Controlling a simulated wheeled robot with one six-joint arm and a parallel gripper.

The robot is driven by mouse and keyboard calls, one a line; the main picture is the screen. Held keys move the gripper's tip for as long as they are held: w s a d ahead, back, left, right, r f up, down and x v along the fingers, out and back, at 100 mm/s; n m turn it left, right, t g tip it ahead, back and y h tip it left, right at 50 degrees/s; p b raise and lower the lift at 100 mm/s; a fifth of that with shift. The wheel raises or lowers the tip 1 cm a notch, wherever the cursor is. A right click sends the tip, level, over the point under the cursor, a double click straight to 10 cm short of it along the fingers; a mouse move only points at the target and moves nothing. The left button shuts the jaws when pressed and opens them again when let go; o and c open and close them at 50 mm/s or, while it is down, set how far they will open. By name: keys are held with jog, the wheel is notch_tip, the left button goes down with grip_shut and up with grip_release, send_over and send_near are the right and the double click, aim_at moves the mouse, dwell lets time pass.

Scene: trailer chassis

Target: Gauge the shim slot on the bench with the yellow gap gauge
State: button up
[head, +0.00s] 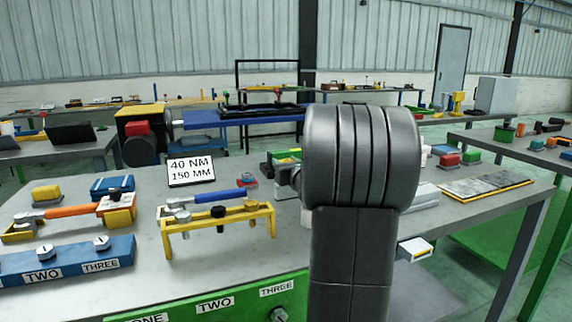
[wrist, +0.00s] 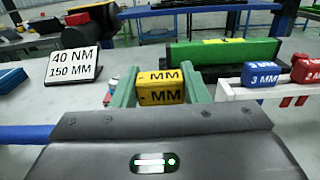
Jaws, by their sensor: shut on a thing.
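In the wrist view the yellow gap gauge (wrist: 160,88), with black "MM" lettering, sits between the two pale green fingers of my gripper (wrist: 161,82). The fingers are shut on it from left and right. Beyond it lies a long green block (wrist: 225,51) with a small yellow label, beside dark parts. A slot opening cannot be made out there, so I cannot tell whether this is the shim slot. In the head view my arm's thick dark wrist hides the gripper and the gauge; a bit of the green block (head: 287,155) shows to its left.
A white rack (wrist: 232,88) at right holds a blue gauge (wrist: 261,74) and a red gauge (wrist: 306,69), close to my right finger. A "40 NM 150 MM" sign (head: 191,169) stands to the left. A yellow stand (head: 218,224) with a blue-handled wrench is nearer the front.

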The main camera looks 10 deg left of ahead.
jog(key=shift+f+b, duration=1.3)
jog(key=shift+s+f+b, duration=0.1)
jog(key=shift+f+b, duration=0.25)
jog(key=shift+f, duration=0.3)
dwell(0.6)
jog(key=shift+r+p, duration=3.6)
jog(key=shift+r, duration=0.85)
